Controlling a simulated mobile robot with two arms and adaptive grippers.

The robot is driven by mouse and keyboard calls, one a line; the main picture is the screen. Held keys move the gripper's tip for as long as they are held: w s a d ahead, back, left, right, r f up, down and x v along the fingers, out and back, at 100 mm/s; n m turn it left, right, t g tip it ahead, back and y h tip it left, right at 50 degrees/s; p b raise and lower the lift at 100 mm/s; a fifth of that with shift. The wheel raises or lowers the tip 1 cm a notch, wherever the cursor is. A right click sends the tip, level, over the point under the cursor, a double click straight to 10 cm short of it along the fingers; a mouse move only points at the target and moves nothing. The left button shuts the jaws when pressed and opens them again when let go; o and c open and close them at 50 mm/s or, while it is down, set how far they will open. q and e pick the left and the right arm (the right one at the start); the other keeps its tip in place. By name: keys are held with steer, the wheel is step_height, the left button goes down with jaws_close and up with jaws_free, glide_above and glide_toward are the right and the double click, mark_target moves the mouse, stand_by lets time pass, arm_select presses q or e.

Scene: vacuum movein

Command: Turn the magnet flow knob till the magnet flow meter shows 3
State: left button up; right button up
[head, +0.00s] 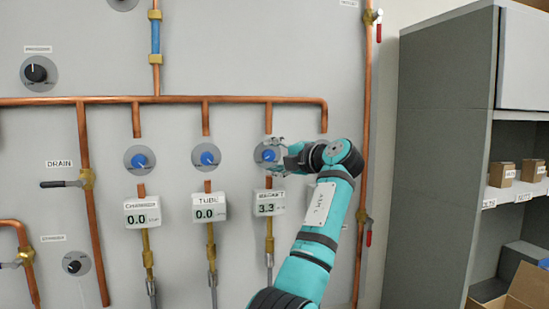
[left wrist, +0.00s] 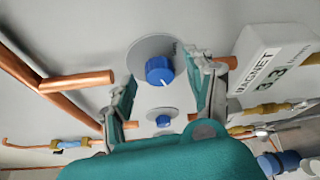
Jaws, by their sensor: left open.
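The blue magnet flow knob (head: 268,155) sits on a round grey plate on the panel, partly hidden by my left gripper (head: 278,156). In the left wrist view the knob (left wrist: 160,70) shows a white pointer line, and the fingers of my left gripper (left wrist: 163,76) stand open on either side of it. I cannot tell whether they touch it. The magnet flow meter (head: 269,203) below the knob reads 3.3; it also shows turned on its side in the left wrist view (left wrist: 270,62). My right gripper is not in view.
The tube knob (head: 206,156) and chamber knob (head: 139,160) sit to the left, above the tube meter (head: 209,207) and chamber meter (head: 142,212), both at 0.0. Copper pipes (head: 170,100) run across the panel. A grey shelf unit (head: 440,150) stands at the right.

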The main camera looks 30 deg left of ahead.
arm_select(q)
steer(key=f+v, duration=0.1)
steer(key=v, duration=1)
steer(key=shift+d+r, duration=0.4)
steer(key=shift+d, duration=0.05)
